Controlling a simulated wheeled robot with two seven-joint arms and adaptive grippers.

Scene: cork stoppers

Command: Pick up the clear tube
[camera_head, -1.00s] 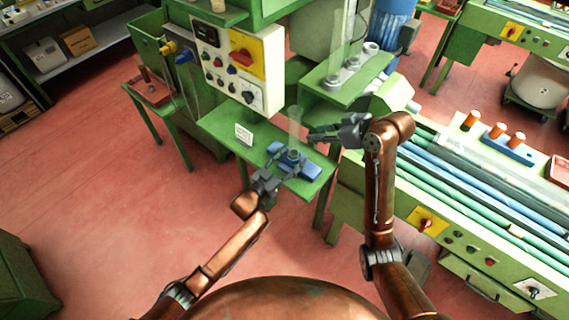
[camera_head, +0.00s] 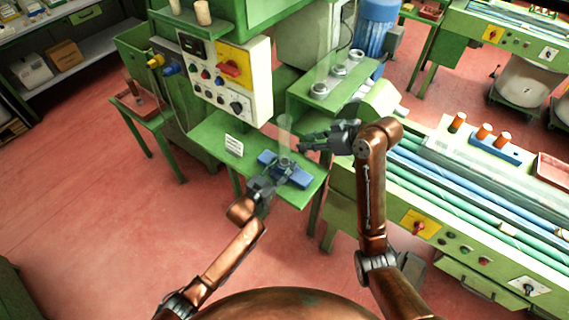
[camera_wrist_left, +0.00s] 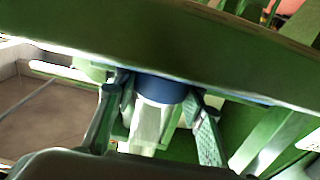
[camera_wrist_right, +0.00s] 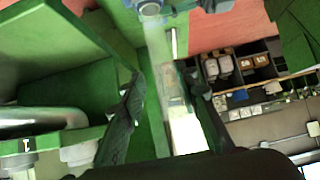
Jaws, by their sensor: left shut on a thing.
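The clear tube (camera_head: 285,132) stands upright in the blue stand (camera_head: 299,177) on a small green table (camera_head: 213,127). My left gripper (camera_head: 275,172) is low at the stand, its fingers shut on the stand's round blue socket, which shows between them in the left wrist view (camera_wrist_left: 163,90). My right gripper (camera_head: 302,143) is just right of the tube, its fingers pointing left towards it. In the right wrist view the fingers are apart, and the see-through tube (camera_wrist_right: 163,62) runs between them without clear contact. The tube's lower end is hidden in the socket.
A green shelf with grey round sockets (camera_head: 320,90) is behind my right gripper. A machine with long rods (camera_head: 470,185) fills the right side.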

